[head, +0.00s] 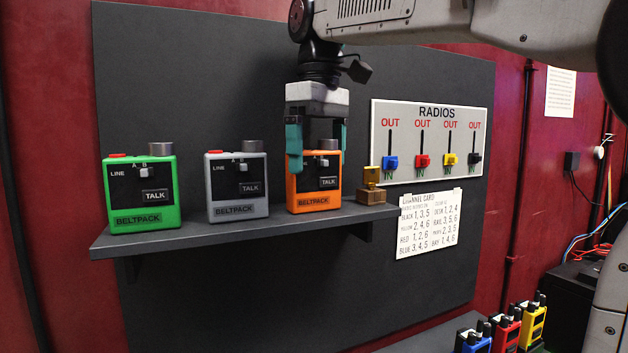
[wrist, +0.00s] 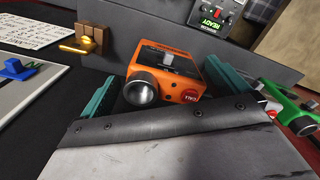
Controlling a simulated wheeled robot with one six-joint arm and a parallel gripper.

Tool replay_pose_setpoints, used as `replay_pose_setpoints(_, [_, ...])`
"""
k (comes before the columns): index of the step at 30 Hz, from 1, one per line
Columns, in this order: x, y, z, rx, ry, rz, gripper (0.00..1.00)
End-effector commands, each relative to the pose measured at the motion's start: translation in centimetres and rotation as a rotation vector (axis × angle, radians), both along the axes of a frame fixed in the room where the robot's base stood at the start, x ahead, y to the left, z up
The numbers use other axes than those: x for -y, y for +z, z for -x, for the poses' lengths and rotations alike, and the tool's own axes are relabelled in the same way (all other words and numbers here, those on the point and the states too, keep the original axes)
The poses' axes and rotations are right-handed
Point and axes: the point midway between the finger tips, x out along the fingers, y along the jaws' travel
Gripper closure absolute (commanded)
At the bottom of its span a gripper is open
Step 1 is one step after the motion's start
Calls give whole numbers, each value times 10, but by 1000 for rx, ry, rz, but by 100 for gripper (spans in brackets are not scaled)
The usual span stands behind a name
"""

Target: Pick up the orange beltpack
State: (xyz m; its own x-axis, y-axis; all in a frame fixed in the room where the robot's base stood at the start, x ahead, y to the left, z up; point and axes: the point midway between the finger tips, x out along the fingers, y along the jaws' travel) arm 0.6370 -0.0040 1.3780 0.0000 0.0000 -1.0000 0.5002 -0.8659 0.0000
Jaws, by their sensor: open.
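The orange beltpack (head: 314,185) stands upright on the shelf, third from the left. In the wrist view the orange beltpack (wrist: 172,70) shows its top, with a silver knob and a red button, between the fingers. My gripper (head: 315,160) is above it, pointing down, with its teal fingers apart, one on either side of the upper part of the beltpack. The fingers (wrist: 160,90) also show in the wrist view. I cannot tell whether they touch it. The gripper hides part of the beltpack's top.
A green beltpack (head: 140,195) and a grey beltpack (head: 237,187) stand to the left on the shelf (head: 200,236). A small brass-coloured block (head: 370,187) sits close on the right. The radios panel (head: 425,140) and channel card (head: 428,224) are on the board. Several handheld radios (head: 506,330) stand lower right.

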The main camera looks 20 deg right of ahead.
Motion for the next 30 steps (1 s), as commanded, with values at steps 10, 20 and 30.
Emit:
replay_pose_setpoints(10, [0,0,0,0,0,0,50])
replay_pose_setpoints(20, [0,0,0,0,0,0,72])
replay_pose_setpoints(30, [0,0,0,0,0,0,72])
